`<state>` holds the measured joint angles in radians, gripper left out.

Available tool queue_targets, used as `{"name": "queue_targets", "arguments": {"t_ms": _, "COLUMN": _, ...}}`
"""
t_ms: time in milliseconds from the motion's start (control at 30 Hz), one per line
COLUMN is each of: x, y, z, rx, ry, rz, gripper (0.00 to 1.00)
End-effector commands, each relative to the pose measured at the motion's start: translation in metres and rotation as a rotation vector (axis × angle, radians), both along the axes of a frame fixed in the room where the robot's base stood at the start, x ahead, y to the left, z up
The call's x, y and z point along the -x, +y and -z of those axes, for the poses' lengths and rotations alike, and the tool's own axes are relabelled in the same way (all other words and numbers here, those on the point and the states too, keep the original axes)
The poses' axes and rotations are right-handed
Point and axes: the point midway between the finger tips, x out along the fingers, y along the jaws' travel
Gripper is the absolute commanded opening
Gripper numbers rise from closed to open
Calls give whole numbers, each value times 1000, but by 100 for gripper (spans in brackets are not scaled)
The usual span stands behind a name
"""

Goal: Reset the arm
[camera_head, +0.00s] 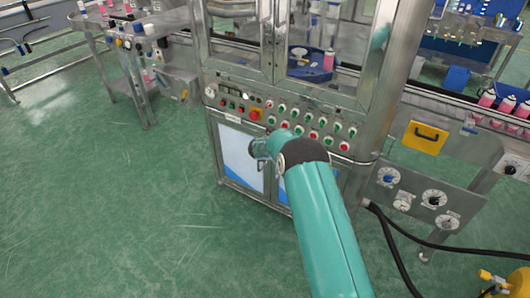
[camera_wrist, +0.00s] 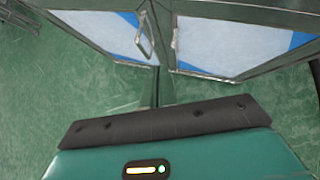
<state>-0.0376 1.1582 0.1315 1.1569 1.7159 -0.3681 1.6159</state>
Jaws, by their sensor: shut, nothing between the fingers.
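My teal arm reaches from the bottom of the head view toward the front of the steel crimping machine (camera_head: 385,110). The arm's end lies in front of the machine's lower cabinet, just below the button panel (camera_head: 230,104). In the wrist view, the dark front edge of my gripper (camera_wrist: 165,118) spans the lower middle, above a teal housing with a lit indicator. My gripper is shut and holds nothing. The fingertips are not clearly shown in the head view. Cabinet doors (camera_wrist: 232,42) with handles stand beyond the gripper in the wrist view.
A gauge panel (camera_head: 418,198) and a yellow box (camera_head: 425,138) sit at the machine's right. Black hoses (camera_head: 398,255) run to a yellow item (camera_head: 505,283) at lower right. A conveyor with pink cans (camera_head: 487,98) is behind. Green floor (camera_head: 120,210) at left is clear.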

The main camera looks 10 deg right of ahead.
Motion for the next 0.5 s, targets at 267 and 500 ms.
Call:
{"name": "queue_targets", "arguments": {"t_ms": 267, "x": 3, "y": 5, "z": -10, "rx": 10, "ry": -4, "rz": -19, "gripper": 0}}
{"name": "queue_targets", "arguments": {"t_ms": 500, "x": -1, "y": 19, "z": -104, "rx": 165, "ry": -69, "rz": -296, "gripper": 0}}
